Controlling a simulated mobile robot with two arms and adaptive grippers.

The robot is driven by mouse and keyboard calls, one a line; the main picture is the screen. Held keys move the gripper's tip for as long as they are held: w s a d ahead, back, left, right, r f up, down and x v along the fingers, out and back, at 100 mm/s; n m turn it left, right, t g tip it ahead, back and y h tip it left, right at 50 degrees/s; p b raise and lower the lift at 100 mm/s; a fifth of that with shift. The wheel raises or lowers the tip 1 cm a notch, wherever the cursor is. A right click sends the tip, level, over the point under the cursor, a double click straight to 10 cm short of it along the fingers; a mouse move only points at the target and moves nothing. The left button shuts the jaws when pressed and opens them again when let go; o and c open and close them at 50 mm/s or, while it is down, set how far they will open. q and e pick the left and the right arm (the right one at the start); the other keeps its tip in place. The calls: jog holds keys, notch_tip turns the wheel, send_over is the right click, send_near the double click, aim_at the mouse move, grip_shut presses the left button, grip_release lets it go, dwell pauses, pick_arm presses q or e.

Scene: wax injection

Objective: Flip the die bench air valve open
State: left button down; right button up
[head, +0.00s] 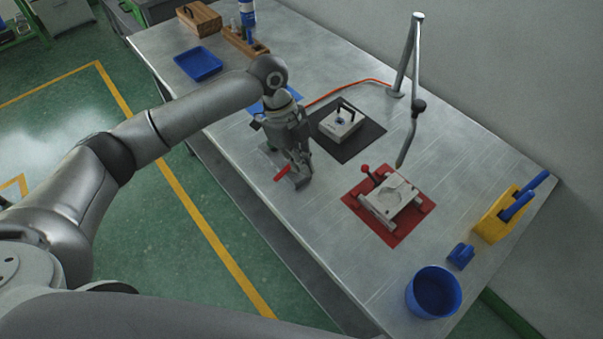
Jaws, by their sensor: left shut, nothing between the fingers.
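The red handle of what looks like the air valve (283,172) shows near the front edge of the metal bench. My left gripper (297,176) points down right beside it, shut and empty. The fingers hide most of the valve body, so I cannot tell whether they touch the handle or whether the valve is open or closed. An orange hose (345,86) runs over the bench and passes behind my left gripper. My right gripper is not in view.
A black mat (373,137) with a grey die block (343,121) lies close behind my gripper. A red mat (424,208) with an open die (391,199) lies to the right. A blue cup (433,293) stands front right.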

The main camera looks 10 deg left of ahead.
pick_arm(q)
jog(key=b+v, duration=0.1)
jog(key=v, duration=0.4)
jog(key=shift+w+a, duration=0.1)
jog(key=shift+a, duration=0.05)
jog(key=shift+f, duration=0.1)
